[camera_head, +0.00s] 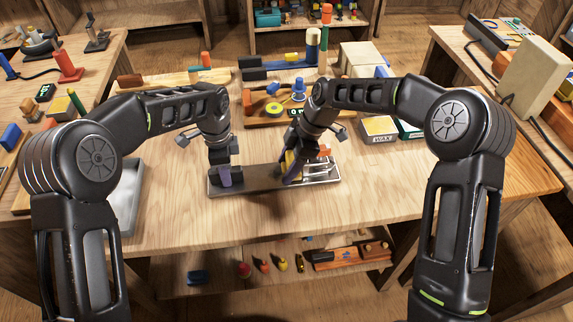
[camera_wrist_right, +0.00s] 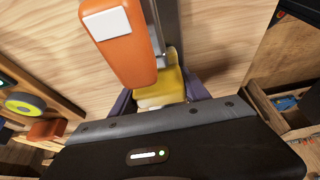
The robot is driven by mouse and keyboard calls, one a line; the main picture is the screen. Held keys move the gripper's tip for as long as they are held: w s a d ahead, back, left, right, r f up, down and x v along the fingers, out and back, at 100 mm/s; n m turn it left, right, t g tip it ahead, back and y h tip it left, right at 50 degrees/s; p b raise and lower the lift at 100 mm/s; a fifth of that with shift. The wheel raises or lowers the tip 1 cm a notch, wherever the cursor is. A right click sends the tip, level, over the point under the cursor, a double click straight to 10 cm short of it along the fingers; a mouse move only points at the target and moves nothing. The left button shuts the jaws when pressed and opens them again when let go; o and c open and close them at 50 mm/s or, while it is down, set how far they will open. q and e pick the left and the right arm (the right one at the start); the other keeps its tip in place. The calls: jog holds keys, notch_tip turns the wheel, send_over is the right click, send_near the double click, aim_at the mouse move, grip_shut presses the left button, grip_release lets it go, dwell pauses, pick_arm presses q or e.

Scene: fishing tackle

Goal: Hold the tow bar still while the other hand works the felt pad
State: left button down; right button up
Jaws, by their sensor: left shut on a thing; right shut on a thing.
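A long, low grey piece with a pale metal rim (camera_head: 258,181), which looks like the tow bar, lies across the middle of the table. My left gripper (camera_head: 225,178) points down at its left end and is shut there; the fingers hide the grip itself. My right gripper (camera_head: 291,174) is at its right half, tilted, and shut on a yellow piece (camera_head: 291,161), probably the felt pad. In the right wrist view this yellow piece (camera_wrist_right: 172,86) has a pale lower edge and sits between the purple fingers.
An orange block with a white patch (camera_wrist_right: 128,45) is close to my right gripper in the wrist view. Behind stand a wooden board with blue and yellow parts (camera_head: 262,110) and a box marked WAX (camera_head: 379,129). A pale tray (camera_head: 126,195) lies left. The front table is clear.

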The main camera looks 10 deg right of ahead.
aim_at(254, 178)
jog(key=shift+a, duration=0.15)
jog(key=shift+a+f, duration=0.15)
jog(key=shift+a, duration=1.65)
jog(key=shift+a, duration=1.9)
jog(key=shift+w+r, duration=0.1)
jog(key=shift+r, duration=3.05)
jog(key=shift+r, duration=1.5)
